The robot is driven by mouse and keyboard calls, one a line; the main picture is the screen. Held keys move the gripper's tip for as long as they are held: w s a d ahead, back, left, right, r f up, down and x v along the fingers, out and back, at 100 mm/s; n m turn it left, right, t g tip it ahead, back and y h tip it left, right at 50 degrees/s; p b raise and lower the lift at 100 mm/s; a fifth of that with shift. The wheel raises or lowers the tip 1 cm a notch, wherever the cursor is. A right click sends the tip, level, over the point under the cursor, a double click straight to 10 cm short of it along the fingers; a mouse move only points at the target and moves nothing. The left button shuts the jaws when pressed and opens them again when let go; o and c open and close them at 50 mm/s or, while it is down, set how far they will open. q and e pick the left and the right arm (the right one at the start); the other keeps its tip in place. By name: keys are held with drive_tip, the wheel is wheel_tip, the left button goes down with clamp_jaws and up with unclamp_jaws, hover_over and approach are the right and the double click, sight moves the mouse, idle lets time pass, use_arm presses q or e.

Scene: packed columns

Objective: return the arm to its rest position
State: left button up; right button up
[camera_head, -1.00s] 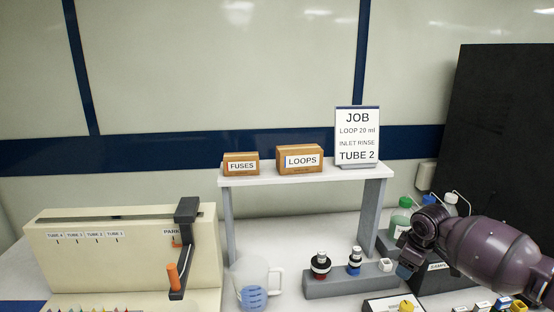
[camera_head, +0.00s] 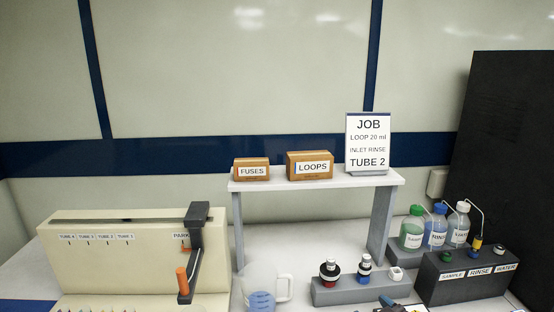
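Neither of my grippers shows in the camera_head view, and no clear part of my arms is in the picture. Whether the grippers are open or shut is hidden. The job card (camera_head: 368,143) reads loop 20 ml, inlet rinse, tube 2, and stands on the white shelf (camera_head: 315,182). The tube machine (camera_head: 135,252) at left has a dark arm with an orange handle (camera_head: 182,281) by the PARK label.
Boxes marked FUSES (camera_head: 251,169) and LOOPS (camera_head: 309,165) sit on the shelf. A clear jug (camera_head: 281,289) stands below. A grey block (camera_head: 347,294) holds red and blue fittings. Capped bottles (camera_head: 437,230) stand behind a dark valve block (camera_head: 443,283) at right.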

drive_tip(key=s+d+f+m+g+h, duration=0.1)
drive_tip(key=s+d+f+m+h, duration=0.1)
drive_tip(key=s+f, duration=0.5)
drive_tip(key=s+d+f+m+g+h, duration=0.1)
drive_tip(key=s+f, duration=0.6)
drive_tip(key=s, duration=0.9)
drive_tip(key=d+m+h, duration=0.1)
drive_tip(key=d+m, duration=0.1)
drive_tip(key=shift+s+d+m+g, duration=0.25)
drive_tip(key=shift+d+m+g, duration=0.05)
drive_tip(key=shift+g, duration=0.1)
